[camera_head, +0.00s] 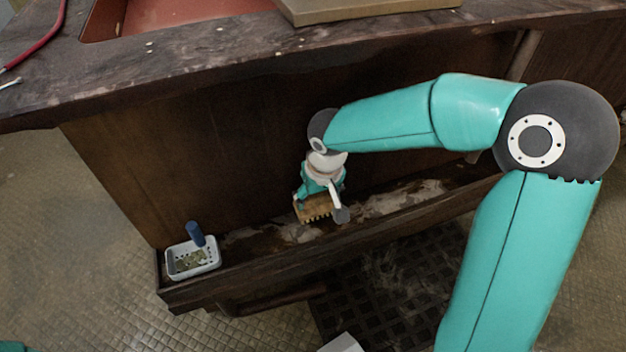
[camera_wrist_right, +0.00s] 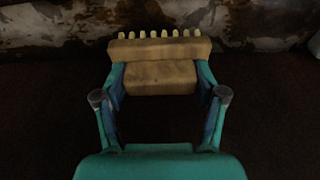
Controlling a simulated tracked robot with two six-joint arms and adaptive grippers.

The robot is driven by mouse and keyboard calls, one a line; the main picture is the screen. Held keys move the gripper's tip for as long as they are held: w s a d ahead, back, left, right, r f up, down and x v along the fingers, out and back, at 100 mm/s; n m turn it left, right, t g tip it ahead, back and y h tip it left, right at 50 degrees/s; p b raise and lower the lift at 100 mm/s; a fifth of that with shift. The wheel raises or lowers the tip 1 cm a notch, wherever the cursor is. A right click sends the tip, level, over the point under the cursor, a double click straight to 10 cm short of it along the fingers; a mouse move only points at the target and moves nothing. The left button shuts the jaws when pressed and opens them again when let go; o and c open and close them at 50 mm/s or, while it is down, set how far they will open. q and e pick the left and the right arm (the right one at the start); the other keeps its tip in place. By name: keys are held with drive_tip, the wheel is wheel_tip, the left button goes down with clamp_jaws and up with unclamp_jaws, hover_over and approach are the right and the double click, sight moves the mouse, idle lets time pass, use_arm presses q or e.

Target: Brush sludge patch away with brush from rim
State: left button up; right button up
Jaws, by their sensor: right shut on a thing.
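The brush, a tan wooden block (camera_head: 312,208) with a row of short pale bristles, is held at the low ledge. It also shows in the wrist view (camera_wrist_right: 160,49), bristles pointing toward a blotchy pale surface. My right gripper (camera_head: 320,190) is shut on the brush; in the wrist view its fingers (camera_wrist_right: 160,80) clasp the block from both sides. Pale, uneven sludge (camera_head: 405,199) lies along the ledge right of the brush, with more blotches to its left. Whether the bristles touch it is unclear. The ledge's rim (camera_head: 300,262) is dark wood. My left gripper is not seen.
A white perforated basket (camera_head: 193,260) with a blue-handled item (camera_head: 195,234) stands at the ledge's left end. A dark wooden counter (camera_head: 200,80) overhangs the ledge. A dark grate (camera_head: 390,300) lies on the floor in front. Tiled floor at left is clear.

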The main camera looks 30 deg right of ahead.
drive_tip(key=shift+w+p+v, duration=0.25)
drive_tip(key=shift+p+v, duration=0.45)
drive_tip(key=shift+v, duration=0.4)
drive_tip(key=shift+w+p+v, duration=0.2)
drive_tip(key=shift+p+v, duration=0.5)
drive_tip(key=shift+v, duration=0.4)
drive_tip(key=shift+d, duration=0.2)
drive_tip(key=shift+a, duration=0.1)
